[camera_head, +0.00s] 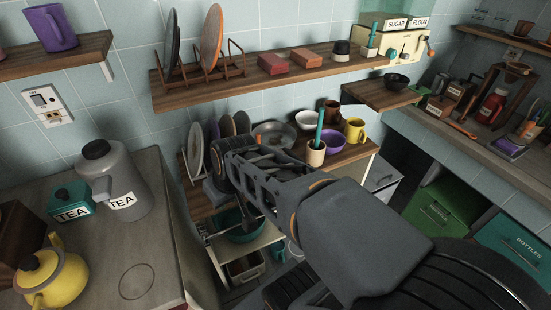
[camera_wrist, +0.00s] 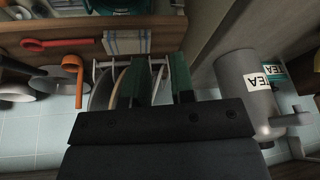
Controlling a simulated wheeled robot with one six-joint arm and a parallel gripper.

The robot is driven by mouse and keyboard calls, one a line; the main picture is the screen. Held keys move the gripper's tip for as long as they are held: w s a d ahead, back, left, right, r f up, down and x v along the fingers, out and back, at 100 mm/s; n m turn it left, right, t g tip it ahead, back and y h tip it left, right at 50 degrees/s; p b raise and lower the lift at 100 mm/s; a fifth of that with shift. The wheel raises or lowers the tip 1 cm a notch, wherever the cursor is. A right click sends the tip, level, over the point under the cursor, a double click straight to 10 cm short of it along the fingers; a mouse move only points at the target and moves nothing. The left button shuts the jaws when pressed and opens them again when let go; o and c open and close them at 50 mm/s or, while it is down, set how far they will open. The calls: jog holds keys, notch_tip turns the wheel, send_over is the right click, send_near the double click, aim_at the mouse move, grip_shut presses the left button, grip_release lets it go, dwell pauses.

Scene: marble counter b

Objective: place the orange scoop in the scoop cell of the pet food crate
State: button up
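An orange scoop-like utensil with a round end and straight handle (camera_wrist: 77,88) shows at the left of the wrist view, beside pale bowls. It is apart from my gripper (camera_wrist: 155,78). Two dark green fingers stand apart with the dish rack's plates visible beyond and nothing held between them. In the head view my arm reaches over the lower wooden shelf, and its links hide much of my gripper (camera_head: 257,203) and the shelf. I cannot make out a pet food crate or its scoop cell for certain in either view.
Plates in a rack (camera_head: 197,148) stand close by my gripper. A grey pan (camera_head: 272,130), purple bowl (camera_head: 333,139) and utensil cup (camera_head: 316,154) crowd the shelf. The grey tea container (camera_head: 125,180) and yellow kettle (camera_head: 58,277) are at left. A red spoon (camera_wrist: 60,43) lies near the orange utensil.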

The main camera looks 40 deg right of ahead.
jog(key=w+d+m+t+h+b, duration=0.15)
jog(key=w+d, duration=0.25)
jog(key=d, duration=0.7)
jog(key=w+d+n+t+b, duration=0.1)
jog(key=w+d+t+b, duration=0.2)
jog(key=d, duration=0.8)
jog(key=shift+m+t, duration=0.25)
jog(key=shift+w+d+r+p+x, duration=0.15)
jog(key=shift+w+r+p+x, duration=0.1)
jog(key=shift+x, duration=2.05)
jog(key=shift+w+d+r+p+x, duration=0.15)
jog(key=shift+w+r+p+x, duration=0.1)
jog(key=shift+x, duration=2.1)
jog(key=shift+w+d+r+p+x, duration=0.15)
jog(key=shift+w+r+p+x, duration=0.1)
jog(key=shift+x, duration=2.05)
grip_shut()
